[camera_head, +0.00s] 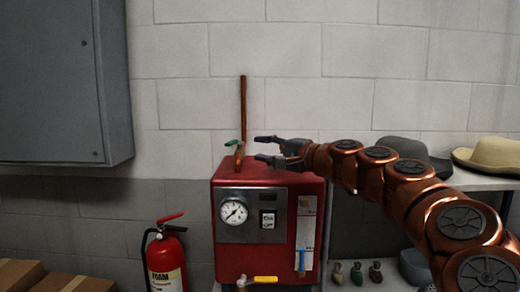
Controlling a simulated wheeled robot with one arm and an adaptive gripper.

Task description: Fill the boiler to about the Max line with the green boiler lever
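The red boiler (255,262) stands at the centre, with a copper pipe (243,105) rising above its top. The green boiler lever (233,142) is on a valve by this pipe, just above the boiler top. My gripper (260,148) is open and comes in from the right, with its fingertips pointing left. It appears empty, a short way to the right of the lever. A level gauge panel (307,222) is on the boiler's front right, with a short blue part (301,262) low in it. The Max line is too small to make out.
The boiler front has a round dial (233,212), a switch (268,219) and a yellow-handled tap (265,279). A fire extinguisher (164,262) and boxes (70,283) stand left, below a grey cabinet (65,85). Hats (488,157) sit on a shelf at right.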

